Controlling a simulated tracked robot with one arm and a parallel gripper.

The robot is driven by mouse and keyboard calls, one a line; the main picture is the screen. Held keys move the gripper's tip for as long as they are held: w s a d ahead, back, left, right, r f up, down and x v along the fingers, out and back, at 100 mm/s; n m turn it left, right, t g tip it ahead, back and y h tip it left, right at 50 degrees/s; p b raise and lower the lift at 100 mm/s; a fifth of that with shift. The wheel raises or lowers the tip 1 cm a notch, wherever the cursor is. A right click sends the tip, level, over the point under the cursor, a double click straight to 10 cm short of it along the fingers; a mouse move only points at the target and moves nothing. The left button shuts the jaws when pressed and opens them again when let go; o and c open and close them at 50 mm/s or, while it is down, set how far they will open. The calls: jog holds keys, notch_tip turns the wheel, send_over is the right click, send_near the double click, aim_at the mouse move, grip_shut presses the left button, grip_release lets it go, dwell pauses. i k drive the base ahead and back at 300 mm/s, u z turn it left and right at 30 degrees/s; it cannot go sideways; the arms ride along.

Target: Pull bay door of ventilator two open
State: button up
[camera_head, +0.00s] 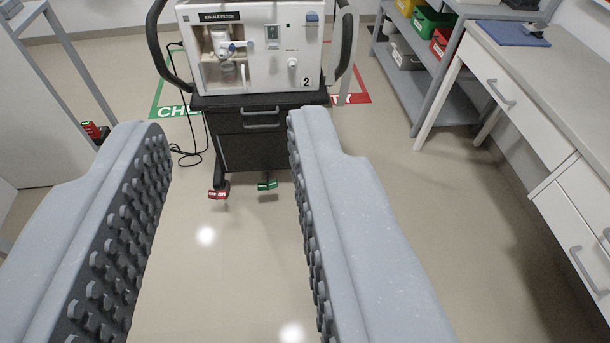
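Ventilator two (270,85) is a white unit marked with a 2, on a dark cart at the top of the picture. Its bay (211,72) is at the left of its front, under a label reading EXHALE FILTER (219,16). Pale fittings show in the bay. I cannot tell for sure whether a clear door covers it. My gripper (225,125) is wide open and empty. Its two fingers reach forward from the lower edge, with the cart beyond and between their tips. No contact with the ventilator shows.
The cart (262,150) has dark drawers, a red pedal (217,194) and a green pedal (267,185). Dark curved handles flank the ventilator. A bench with drawers (520,95) and a shelf with bins (430,25) stand at right. The floor between is clear. A cable lies left of the cart.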

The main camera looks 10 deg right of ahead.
aim_at(263, 150)
jog(key=k, duration=0.65)
jog(key=z, duration=0.55)
jog(key=i, duration=2)
jog(key=u, duration=0.55)
